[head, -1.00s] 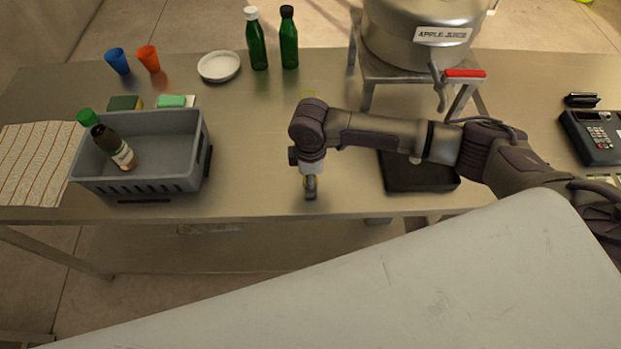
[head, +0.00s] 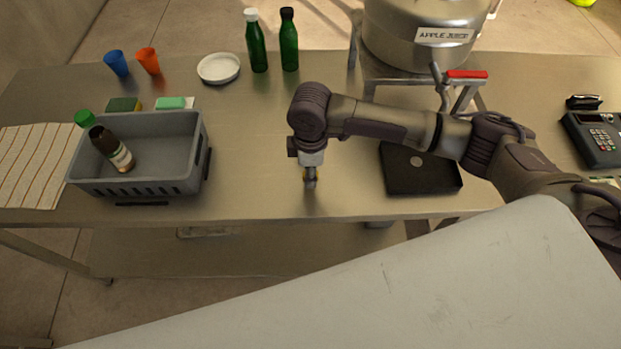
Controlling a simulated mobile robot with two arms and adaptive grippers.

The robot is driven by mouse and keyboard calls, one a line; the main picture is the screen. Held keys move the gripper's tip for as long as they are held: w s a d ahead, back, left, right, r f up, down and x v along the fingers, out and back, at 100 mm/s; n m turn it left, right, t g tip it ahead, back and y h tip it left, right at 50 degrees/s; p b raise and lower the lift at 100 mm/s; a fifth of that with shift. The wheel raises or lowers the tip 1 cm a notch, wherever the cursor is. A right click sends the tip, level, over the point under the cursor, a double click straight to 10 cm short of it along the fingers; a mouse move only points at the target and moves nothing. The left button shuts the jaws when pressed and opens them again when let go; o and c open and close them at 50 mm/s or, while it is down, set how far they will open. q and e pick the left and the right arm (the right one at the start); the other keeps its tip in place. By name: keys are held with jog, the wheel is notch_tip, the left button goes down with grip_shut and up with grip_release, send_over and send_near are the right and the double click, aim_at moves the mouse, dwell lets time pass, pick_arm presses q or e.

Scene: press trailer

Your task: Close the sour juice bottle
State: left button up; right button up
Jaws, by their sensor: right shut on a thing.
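My right gripper (head: 310,180) points down over the front middle of the metal table. No label reading sour juice is legible. A brown bottle (head: 113,148) with a dark top and pale label leans in the grey crate (head: 135,186). A green round top (head: 85,118) shows at the crate's back left corner. Two green bottles stand at the back, one white-capped (head: 256,45), one black-capped (head: 289,42). My left gripper is out of view.
An apple juice pot (head: 400,40) with a red-handled tap stands on a frame at the back right. A black tray (head: 420,183) lies right of my gripper. Cups, a white dish (head: 218,69) and sponges are at the back left. The table between crate and gripper is clear.

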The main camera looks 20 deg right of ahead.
jog(key=s+d+r+b, duration=0.1)
jog(key=s+d+r, duration=0.5)
jog(key=s, duration=0.4)
jog(key=shift+r+b, duration=0.35)
jog(key=shift+r, duration=0.2)
jog(key=shift+w+d, duration=0.1)
jog(key=r+m+b, duration=0.1)
jog(key=m, duration=0.4)
jog(key=w+r+m+b, duration=0.1)
jog(key=m, duration=0.4)
jog(key=r+m+b, duration=0.1)
jog(key=m, duration=0.3)
jog(key=shift+w+a+m, duration=0.25)
jog(key=shift+a+m, duration=0.1)
jog(key=shift+m, duration=0.05)
